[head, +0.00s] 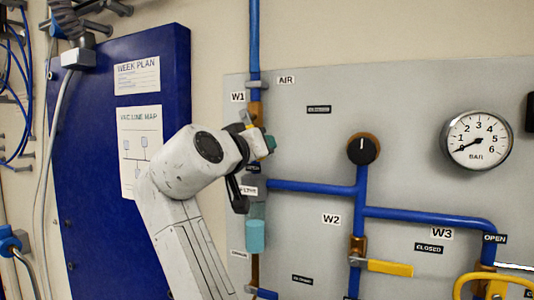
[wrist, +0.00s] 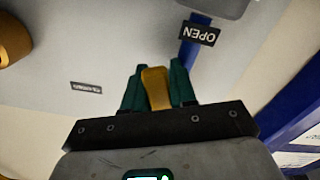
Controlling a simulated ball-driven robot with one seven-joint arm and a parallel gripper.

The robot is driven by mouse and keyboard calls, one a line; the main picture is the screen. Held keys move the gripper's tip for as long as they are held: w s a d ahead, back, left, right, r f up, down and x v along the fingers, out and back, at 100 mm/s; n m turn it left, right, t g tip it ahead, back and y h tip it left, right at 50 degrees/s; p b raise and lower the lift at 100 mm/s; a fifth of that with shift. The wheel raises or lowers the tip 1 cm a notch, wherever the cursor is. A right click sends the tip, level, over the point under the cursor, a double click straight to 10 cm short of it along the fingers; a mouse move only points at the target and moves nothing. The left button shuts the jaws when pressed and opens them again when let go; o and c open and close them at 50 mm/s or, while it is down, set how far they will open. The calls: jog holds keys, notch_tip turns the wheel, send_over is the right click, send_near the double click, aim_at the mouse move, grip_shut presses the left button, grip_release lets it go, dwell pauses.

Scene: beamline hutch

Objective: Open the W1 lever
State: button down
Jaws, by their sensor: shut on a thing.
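The W1 label (head: 238,97) is on the grey panel at the top of the left blue pipe, beside a brass fitting. My gripper (head: 264,142) is just below it, covering most of the W1 valve. In the wrist view the yellow W1 lever (wrist: 156,88) sits between the two green fingers, which are shut on it. Its pivot end is hidden by my gripper. The OPEN tag (wrist: 199,33) is up and right of the lever, and a small dark tag (wrist: 86,87), too blurred to read, is to its left.
A black knob (head: 362,149) and a pressure gauge (head: 477,140) are to the right. The W2 yellow lever (head: 390,268) points right at lower centre. Blue pipes (head: 312,187) cross the panel. A blue board (head: 90,100) with papers stands behind my arm at left.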

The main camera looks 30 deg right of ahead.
jog(key=m, duration=0.1)
jog(key=w+a+f+m+b, duration=0.1)
jog(key=m, duration=0.1)
jog(key=shift+w, duration=0.25)
jog(key=shift+w+a+m+b, duration=0.3)
jog(key=shift+m+b, duration=0.1)
jog(key=shift+m, duration=0.3)
jog(key=shift+r, duration=0.1)
jog(key=c, duration=1)
grip_release()
jog(key=shift+r, duration=0.1)
jog(key=b+v, duration=0.2)
jog(key=v, duration=0.8)
jog(key=shift+s+a, duration=0.15)
jog(key=shift+a, duration=0.2)
